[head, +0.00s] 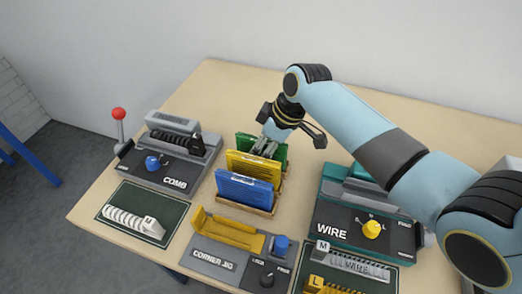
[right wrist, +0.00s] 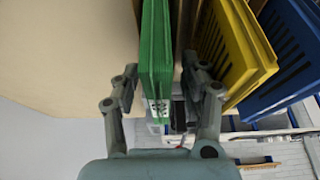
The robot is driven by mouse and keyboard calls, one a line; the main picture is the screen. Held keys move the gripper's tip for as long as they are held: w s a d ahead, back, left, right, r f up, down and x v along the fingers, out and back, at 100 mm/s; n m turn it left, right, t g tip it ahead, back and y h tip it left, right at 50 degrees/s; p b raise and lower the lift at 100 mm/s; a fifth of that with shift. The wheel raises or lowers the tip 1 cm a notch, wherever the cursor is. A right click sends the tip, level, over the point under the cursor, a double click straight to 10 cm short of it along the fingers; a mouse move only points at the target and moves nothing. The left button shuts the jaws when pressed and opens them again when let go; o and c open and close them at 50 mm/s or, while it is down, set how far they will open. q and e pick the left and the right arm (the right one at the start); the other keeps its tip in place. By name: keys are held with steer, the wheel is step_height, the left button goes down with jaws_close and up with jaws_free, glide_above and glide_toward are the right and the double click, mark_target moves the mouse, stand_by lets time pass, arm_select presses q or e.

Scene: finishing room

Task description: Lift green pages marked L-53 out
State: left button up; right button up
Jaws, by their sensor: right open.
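The green pages (head: 281,157) stand upright at the back of a wooden rack (head: 246,208), behind the yellow and blue ones. My right gripper (head: 266,149) comes down on them from above and partly hides them. In the right wrist view the green pages (right wrist: 155,50) stand between the two open fingers of my right gripper (right wrist: 160,80), with a visible gap on the right side. A small white label with black marks shows on their near edge; I cannot read L-53 on it. My left gripper is not in view.
Yellow pages (head: 255,165) and blue pages (head: 243,192) stand in front in the rack. The comb machine (head: 170,155) is to the left, the wire machine (head: 350,222) to the right, the corner jig (head: 228,245) in front. The table behind is clear.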

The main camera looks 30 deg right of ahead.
steer(key=shift+f, duration=0.2)
steer(key=shift+f, duration=0.25)
stand_by(0.6)
jaws_close()
